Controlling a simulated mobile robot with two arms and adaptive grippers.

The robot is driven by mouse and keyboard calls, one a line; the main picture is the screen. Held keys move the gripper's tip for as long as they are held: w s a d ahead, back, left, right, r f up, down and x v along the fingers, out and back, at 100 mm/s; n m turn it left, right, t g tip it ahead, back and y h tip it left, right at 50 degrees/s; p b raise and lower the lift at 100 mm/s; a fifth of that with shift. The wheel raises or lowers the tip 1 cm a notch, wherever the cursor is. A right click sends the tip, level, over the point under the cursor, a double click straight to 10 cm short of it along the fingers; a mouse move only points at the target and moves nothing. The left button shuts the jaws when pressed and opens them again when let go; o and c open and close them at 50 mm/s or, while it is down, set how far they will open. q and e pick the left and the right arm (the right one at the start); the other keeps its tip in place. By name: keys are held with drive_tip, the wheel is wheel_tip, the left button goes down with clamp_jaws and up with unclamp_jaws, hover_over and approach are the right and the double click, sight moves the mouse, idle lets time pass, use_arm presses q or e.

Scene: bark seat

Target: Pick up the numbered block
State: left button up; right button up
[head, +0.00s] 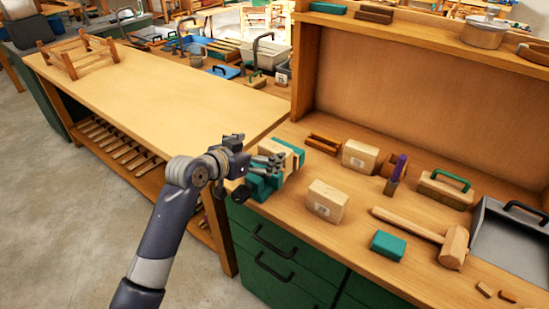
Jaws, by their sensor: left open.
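My left gripper (272,167) is open at the left end of the workbench, close to a pale wooden block (285,150) with teal pieces beside it. The gripper partly hides these, and I cannot tell whether it touches them. Two pale wooden blocks with small printed labels stand on the bench to the right of the gripper: a nearer block (327,201) and a farther block (360,157). The labels are too small to read, so I cannot tell which is the numbered block. My right gripper is not in view.
A wooden mallet (453,247), a teal block (388,246), a green-handled block (445,189) and a grey tray (513,246) occupy the bench's right part. A shelf back (420,100) rises behind. A long, mostly clear table (150,90) stands at left.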

sight(274, 148)
use_arm(q)
drive_tip(key=shift+p+x, duration=0.6)
drive_tip(key=shift+x, duration=3)
drive_tip(key=shift+s+d, duration=0.1)
drive_tip(key=shift+s, duration=0.05)
drive_tip(key=c, duration=1.1)
